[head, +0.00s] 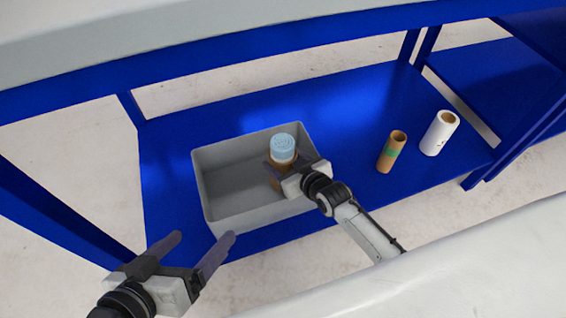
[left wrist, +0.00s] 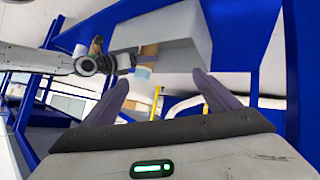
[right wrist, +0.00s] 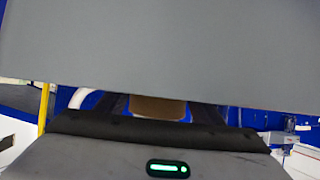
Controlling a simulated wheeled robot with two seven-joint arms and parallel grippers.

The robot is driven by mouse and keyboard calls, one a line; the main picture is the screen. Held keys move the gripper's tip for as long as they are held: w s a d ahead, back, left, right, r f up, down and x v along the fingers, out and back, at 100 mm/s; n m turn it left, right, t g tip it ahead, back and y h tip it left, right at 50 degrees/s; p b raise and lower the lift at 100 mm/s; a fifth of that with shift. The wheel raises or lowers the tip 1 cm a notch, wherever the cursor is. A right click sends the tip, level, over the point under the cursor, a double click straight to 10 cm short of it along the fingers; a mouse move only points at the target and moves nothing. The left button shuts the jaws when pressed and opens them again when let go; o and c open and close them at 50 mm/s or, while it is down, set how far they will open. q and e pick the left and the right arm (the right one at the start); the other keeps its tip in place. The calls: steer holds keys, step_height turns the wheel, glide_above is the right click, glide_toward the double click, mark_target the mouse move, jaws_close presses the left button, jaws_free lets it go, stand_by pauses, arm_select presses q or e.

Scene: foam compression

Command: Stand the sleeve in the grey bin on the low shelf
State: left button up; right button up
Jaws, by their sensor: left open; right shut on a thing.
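The sleeve (head: 277,178) is a brown tube with a light blue, ridged foam piece (head: 283,146) showing at its top. It is upright inside the grey bin (head: 207,200), near the bin's right side. My right gripper (head: 290,170) is shut on it and hides part of its side. I cannot tell whether its base touches the bin floor. In the right wrist view, the brown sleeve (right wrist: 158,107) shows between the fingers, with a grey bin surface (right wrist: 160,45) above. My left gripper (head: 203,250) is open and empty, in front of the bin's near left corner.
The bin stands on the blue low shelf (head: 350,100). To its right stand a brown tube with a green band (head: 391,152) and a white roll (head: 439,133). A white upper surface (head: 480,260) lies nearer me, and blue frame beams cross above the shelf.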

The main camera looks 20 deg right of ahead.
steer(key=o, duration=1.4)
steer(key=shift+r, duration=0.15)
arm_select(q)
steer(key=shift+s+a+f+g+y+p, duration=0.3)
steer(key=shift+a+f+y+p, duration=0.4)
steer(key=shift+p, duration=0.75)
steer(key=shift+s+a+f+g+y+p, duration=0.35)
steer(key=shift+a+f+p, duration=0.55)
steer(key=shift+p, duration=0.55)
arm_select(e)
steer(key=v, duration=1.2)
arm_select(q)
steer(key=shift+r, duration=0.1)
